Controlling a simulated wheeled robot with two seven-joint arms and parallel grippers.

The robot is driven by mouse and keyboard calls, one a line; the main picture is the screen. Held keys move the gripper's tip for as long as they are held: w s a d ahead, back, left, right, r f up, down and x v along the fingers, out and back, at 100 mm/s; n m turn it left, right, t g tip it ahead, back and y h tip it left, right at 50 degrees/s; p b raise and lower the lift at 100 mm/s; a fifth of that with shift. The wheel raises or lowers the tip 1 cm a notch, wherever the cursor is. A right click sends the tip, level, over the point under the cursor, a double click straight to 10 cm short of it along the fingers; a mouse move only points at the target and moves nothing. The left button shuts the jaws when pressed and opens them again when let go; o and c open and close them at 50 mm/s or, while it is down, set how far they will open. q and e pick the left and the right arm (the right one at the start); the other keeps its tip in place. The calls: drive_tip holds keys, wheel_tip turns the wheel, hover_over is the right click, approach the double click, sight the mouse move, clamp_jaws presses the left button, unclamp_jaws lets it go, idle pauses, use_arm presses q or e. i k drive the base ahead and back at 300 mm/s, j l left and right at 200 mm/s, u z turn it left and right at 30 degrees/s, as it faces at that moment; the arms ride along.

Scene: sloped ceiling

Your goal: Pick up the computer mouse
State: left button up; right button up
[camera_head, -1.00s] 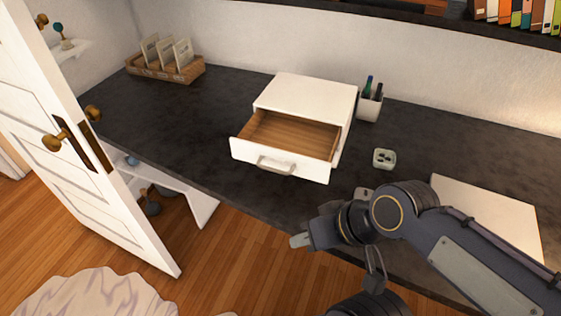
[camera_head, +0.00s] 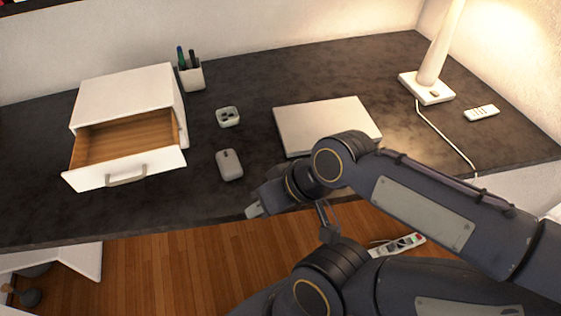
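The computer mouse (camera_head: 229,165) is small and light grey. It lies on the dark desk (camera_head: 245,95) near the front edge, between the drawer unit and the laptop-like flat slab. My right gripper (camera_head: 252,210) is just in front of the mouse and lower in the picture, at the desk's front edge, not touching it. One pale fingertip shows; the rest of the gripper is hidden by its own wrist, so its opening cannot be told. My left gripper is not in view.
A white drawer unit (camera_head: 125,92) with its drawer (camera_head: 125,168) pulled open stands left of the mouse. A small square dish (camera_head: 228,117), a pen cup (camera_head: 191,76) and a pale flat slab (camera_head: 325,122) lie beyond. A lamp (camera_head: 427,86) and remote (camera_head: 481,113) are at right.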

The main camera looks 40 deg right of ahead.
sight(230, 168)
drive_tip(key=z, duration=1)
drive_tip(key=i+j, duration=0.1)
drive_tip(key=j, duration=0.35)
drive_tip(key=i+j, duration=0.15)
drive_tip(key=j, duration=0.3)
drive_tip(key=i+j, duration=0.1)
drive_tip(key=j, duration=0.4)
